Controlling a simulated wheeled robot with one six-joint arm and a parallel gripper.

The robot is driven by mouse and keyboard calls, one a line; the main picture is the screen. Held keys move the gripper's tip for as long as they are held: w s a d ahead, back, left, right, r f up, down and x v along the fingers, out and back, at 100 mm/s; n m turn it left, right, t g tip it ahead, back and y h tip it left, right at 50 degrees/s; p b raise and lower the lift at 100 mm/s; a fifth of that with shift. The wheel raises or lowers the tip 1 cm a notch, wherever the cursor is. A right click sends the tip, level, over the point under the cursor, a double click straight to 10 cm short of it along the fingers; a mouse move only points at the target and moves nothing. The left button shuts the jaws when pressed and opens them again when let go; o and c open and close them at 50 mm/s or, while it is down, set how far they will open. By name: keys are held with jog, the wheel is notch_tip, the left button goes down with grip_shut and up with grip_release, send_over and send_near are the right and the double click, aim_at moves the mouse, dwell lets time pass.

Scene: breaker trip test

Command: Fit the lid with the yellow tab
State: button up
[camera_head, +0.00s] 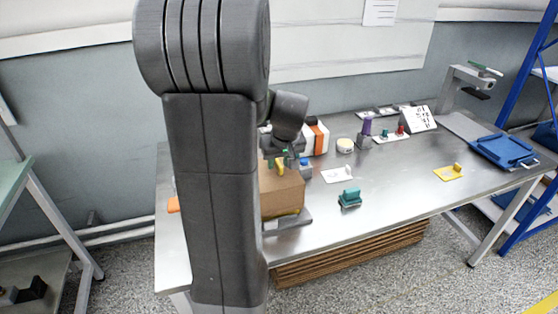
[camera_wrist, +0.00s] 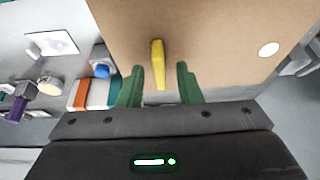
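A brown box-like piece (camera_head: 283,190) stands on the metal table, left of its middle and partly hidden by my arm. Its broad brown face (camera_wrist: 215,35) fills much of the wrist view. A yellow tab (camera_wrist: 158,62) stands out from that face; it also shows in the head view (camera_head: 280,167). My gripper (camera_wrist: 160,72) has green fingers, set apart with the tab's near end between them. Gaps show on both sides of the tab. In the head view my gripper (camera_head: 285,158) is over the brown piece. I cannot tell a separate lid edge.
A white plate (camera_head: 331,176) with a yellow piece, a teal block (camera_head: 349,198) and a yellow plate (camera_head: 441,175) lie to the right. An orange-and-white block (camera_head: 317,138) and a blue-topped item (camera_head: 305,165) are close by. The blue tray (camera_head: 505,151) is far right. The front right table is clear.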

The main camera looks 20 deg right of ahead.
jog(key=shift+r, duration=0.1)
jog(key=v, duration=1.3)
jog(key=shift+s+r, duration=0.2)
jog(key=shift+r, duration=0.05)
jog(key=shift+f, duration=0.1)
jog(key=x, duration=1.3)
jog(key=shift+w+f, duration=0.15)
jog(key=shift+f, duration=0.05)
jog(key=shift+w+r+p, duration=0.1)
jog(key=shift+r+p, duration=0.25)
jog(key=shift+p, duration=0.1)
jog(key=shift+r, duration=0.4)
